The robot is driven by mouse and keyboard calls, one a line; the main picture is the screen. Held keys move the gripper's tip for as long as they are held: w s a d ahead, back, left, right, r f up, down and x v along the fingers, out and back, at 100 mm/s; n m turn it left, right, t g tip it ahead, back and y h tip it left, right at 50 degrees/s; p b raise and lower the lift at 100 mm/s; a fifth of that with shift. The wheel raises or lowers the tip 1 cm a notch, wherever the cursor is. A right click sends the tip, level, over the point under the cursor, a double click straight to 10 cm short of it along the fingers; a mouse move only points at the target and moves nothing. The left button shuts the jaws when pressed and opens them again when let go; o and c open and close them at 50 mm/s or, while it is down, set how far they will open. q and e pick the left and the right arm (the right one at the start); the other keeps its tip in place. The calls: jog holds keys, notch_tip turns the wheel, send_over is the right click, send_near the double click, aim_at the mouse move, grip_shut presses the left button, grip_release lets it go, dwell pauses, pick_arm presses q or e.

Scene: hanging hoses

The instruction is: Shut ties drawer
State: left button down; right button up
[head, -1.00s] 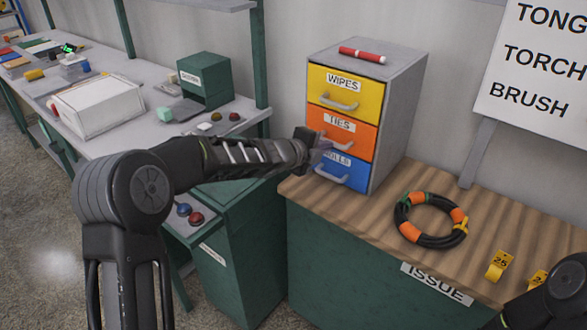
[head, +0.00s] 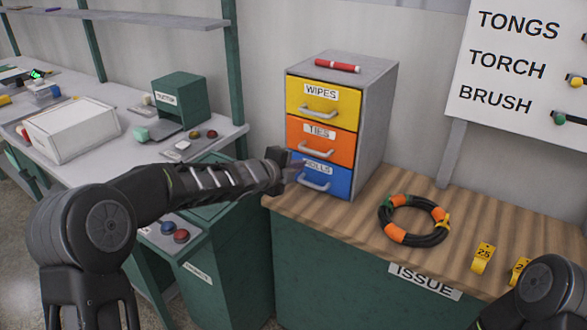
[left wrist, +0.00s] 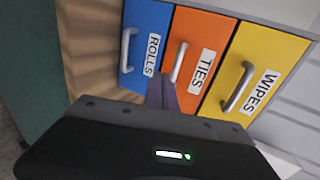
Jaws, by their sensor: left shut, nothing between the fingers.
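The ties drawer (head: 335,151) is the orange middle drawer of a small grey cabinet (head: 375,110). Its front looks about level with the yellow wipes drawer (head: 300,99) above and the blue rolls drawer (head: 338,188) below. My left gripper (head: 298,167) is shut and empty, in front of the cabinet's left side near the ties and rolls boundary. In the left wrist view the shut fingers (left wrist: 164,93) overlap the lower part of the orange front (left wrist: 190,95), beside its handle. I cannot tell whether they touch it. My right gripper is out of view.
A red cylinder (head: 338,67) lies on top of the cabinet. A black hose ring with orange bands (head: 397,234) lies on the wooden counter (head: 350,222) to the right, near yellow numbered tags (head: 482,257). A green bin (head: 225,255) stands below my left arm.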

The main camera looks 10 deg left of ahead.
pick_arm(q)
jog(key=v, duration=0.9)
jog(key=shift+r, duration=0.2)
jog(key=s+d+f+n+g, duration=0.2)
jog(key=s+f+n, duration=0.3)
jog(key=f, duration=0.4)
jog(key=s+d+f+n+g, duration=0.1)
jog(key=s+d+f+n, duration=0.15)
jog(key=f+n, duration=0.5)
jog(key=s+d+f+n+g, duration=0.1)
jog(key=s+f+n+g, duration=0.1)
jog(key=s+f+n, duration=0.6)
jog(key=s+d+f+n+g, duration=0.2)
jog(key=s+f+g, duration=0.1)
jog(key=s+f, duration=0.6)
jog(key=s+d+f+n+g+y, duration=0.1)
jog(key=s+f+g, duration=0.3)
jog(key=s+f, duration=0.6)
jog(key=s+d+n, duration=0.1)
jog(key=s, duration=0.3)
jog(key=shift+s+d, duration=0.3)
